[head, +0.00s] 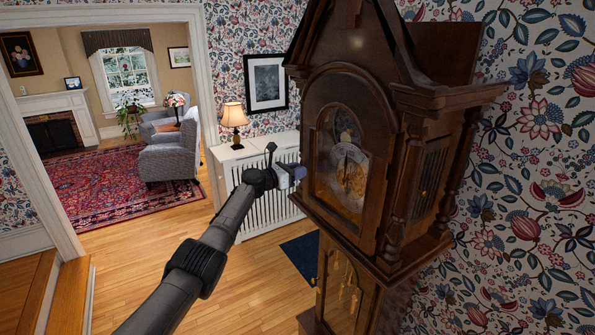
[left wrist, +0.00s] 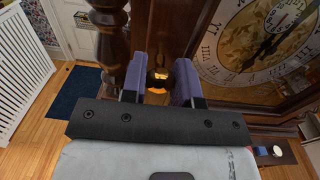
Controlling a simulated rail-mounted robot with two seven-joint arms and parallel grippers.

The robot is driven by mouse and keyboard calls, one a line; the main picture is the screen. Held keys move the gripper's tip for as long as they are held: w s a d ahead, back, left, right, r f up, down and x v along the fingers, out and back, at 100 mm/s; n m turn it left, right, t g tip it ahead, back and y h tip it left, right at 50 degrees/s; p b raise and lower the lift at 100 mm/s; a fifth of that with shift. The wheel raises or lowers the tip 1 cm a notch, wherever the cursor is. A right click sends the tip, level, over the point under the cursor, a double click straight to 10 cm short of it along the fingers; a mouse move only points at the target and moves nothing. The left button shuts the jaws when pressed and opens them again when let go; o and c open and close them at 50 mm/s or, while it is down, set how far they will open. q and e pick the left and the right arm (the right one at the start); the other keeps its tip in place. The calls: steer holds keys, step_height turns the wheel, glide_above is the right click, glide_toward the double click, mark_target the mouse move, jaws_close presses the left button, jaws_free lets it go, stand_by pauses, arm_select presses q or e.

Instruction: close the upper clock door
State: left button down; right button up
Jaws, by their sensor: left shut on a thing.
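The tall dark wooden clock (head: 400,215) stands at the right of the head view. Its upper clock door (head: 368,215) has an arched glass pane over a gold and silver dial (head: 343,178). The dial also shows at the upper right of the left wrist view (left wrist: 265,45). The door looks flush or nearly so; I cannot tell whether a small gap is left. My left gripper (head: 299,172) is at the door's left edge. My right gripper is out of view.
A white radiator cover (head: 235,178) with a lamp (head: 234,117) stands behind my left arm. A dark blue mat (head: 300,252) lies on the wooden floor beside the clock. The clock's lower glazed door (head: 340,290) is below. A carved column stands close to the left finger.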

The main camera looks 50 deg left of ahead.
arm_select(q)
steer(key=shift+r, duration=0.1)
steer(key=c, duration=1.3)
jaws_free()
steer(key=o, duration=0.4)
steer(key=shift+s+a+b, duration=0.2)
steer(key=shift+s+b, duration=0.3)
steer(key=shift+s, duration=1.8)
steer(key=shift+s+a+b, duration=0.2)
steer(key=shift+s+b, duration=0.3)
steer(key=shift+s, duration=1.8)
steer(key=shift+s+a+b, duration=0.2)
steer(key=shift+s+b, duration=0.3)
steer(key=shift+s, duration=1.8)
